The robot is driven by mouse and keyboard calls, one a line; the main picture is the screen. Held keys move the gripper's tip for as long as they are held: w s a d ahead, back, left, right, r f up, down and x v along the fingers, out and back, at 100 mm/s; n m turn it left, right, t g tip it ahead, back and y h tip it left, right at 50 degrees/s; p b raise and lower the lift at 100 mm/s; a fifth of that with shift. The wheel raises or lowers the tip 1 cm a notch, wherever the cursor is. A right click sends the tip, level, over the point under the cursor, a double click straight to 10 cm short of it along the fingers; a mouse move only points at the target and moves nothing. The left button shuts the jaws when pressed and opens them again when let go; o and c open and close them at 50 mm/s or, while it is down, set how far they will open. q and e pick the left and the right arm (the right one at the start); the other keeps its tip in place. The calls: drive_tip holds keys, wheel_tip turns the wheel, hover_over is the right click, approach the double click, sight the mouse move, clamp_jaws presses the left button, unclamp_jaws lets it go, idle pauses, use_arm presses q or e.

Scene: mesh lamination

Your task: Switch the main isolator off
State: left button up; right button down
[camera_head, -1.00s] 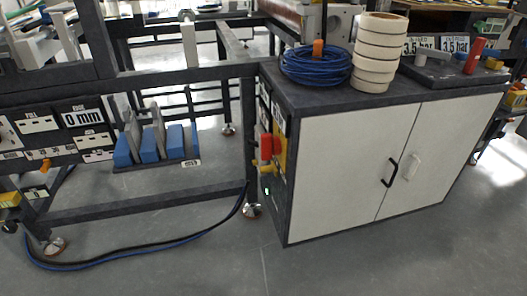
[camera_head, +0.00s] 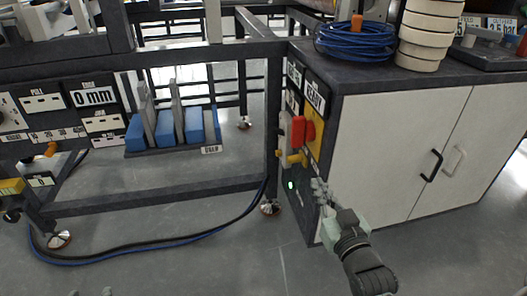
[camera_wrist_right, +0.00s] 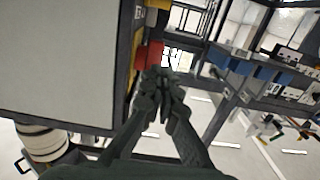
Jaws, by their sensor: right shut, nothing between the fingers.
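The main isolator's red handle (camera_head: 299,133) is on a yellow plate (camera_head: 315,140) on the left side of the white cabinet. The handle looks upright. In the right wrist view the red handle (camera_wrist_right: 150,55) shows just beyond my fingertips. My right gripper (camera_head: 318,186) is shut and empty, below the handle and slightly to its right in the head view. I cannot tell whether it touches the cabinet side. Two small grey tips at the bottom edge of the head view look like my left gripper (camera_head: 92,292); its opening is unclear.
The white cabinet (camera_head: 390,150) carries a blue hose coil (camera_head: 355,42) and stacked cream rolls (camera_head: 428,35). A yellow lever (camera_head: 291,158) and a green light (camera_head: 291,185) are near the isolator. A dark frame leg (camera_head: 273,130) stands close to its left.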

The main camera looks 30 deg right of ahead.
use_arm(q)
drive_tip(key=shift+a+r, duration=0.1)
drive_tip(key=shift+r, duration=0.35)
use_arm(e)
drive_tip(key=shift+w+r, duration=0.1)
drive_tip(key=shift+r, duration=0.45)
drive_tip(key=b, duration=0.1)
approach(295, 143)
drive_tip(key=x, duration=0.6)
drive_tip(key=shift+w+d, duration=0.15)
drive_tip(key=shift+w, duration=0.25)
use_arm(q)
drive_tip(key=d+r+t, duration=0.1)
drive_tip(key=w+d+r+t+h, duration=0.1)
drive_tip(key=w+d+r, duration=0.1)
drive_tip(key=r, duration=0.1)
drive_tip(key=shift+d+r+t, duration=0.1)
drive_tip(key=shift+d+t, duration=0.05)
drive_tip(key=shift+t, duration=0.25)
